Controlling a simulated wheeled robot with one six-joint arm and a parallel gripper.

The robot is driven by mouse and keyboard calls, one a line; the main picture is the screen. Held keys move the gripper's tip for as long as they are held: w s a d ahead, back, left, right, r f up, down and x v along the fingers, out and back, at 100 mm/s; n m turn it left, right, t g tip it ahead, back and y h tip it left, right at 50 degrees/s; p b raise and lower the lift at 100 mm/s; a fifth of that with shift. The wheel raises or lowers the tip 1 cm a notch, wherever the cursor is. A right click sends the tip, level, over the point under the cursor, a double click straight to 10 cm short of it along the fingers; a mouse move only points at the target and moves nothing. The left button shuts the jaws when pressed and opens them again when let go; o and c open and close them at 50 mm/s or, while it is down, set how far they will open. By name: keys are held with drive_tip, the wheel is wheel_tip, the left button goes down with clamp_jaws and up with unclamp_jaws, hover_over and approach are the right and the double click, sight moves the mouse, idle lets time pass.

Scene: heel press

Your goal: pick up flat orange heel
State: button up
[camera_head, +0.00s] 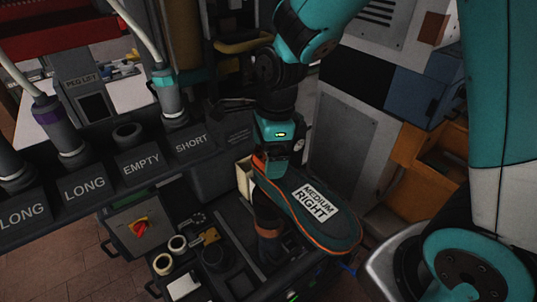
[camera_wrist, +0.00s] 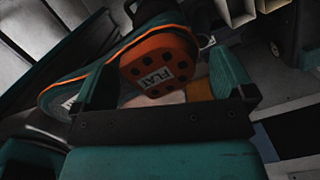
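The orange heel (camera_wrist: 158,62) has dark holes and a white FLAT label. In the wrist view it sits at one end of a dark teal shoe form with an orange edge (camera_wrist: 75,85); I cannot tell if they are fixed together. The shoe form also shows in the head view (camera_head: 335,232), with a MEDIUM RIGHT label. My gripper (camera_wrist: 168,82) is open, its teal fingers wide apart on either side of the heel's view, with a gap on the right. In the head view my gripper (camera_head: 268,158) points down at the shoe's far end; its fingertips are largely hidden.
A rack (camera_head: 110,170) with LONG, EMPTY and SHORT labels runs along the left. A dark post with an orange band (camera_head: 268,232) stands below the shoe form. A dark tray area with rings (camera_head: 178,243) lies at lower left. Orange shelving (camera_head: 425,150) is at right.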

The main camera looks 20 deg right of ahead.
drive_tip(key=c, duration=0.9)
drive_tip(key=shift+r, duration=0.15)
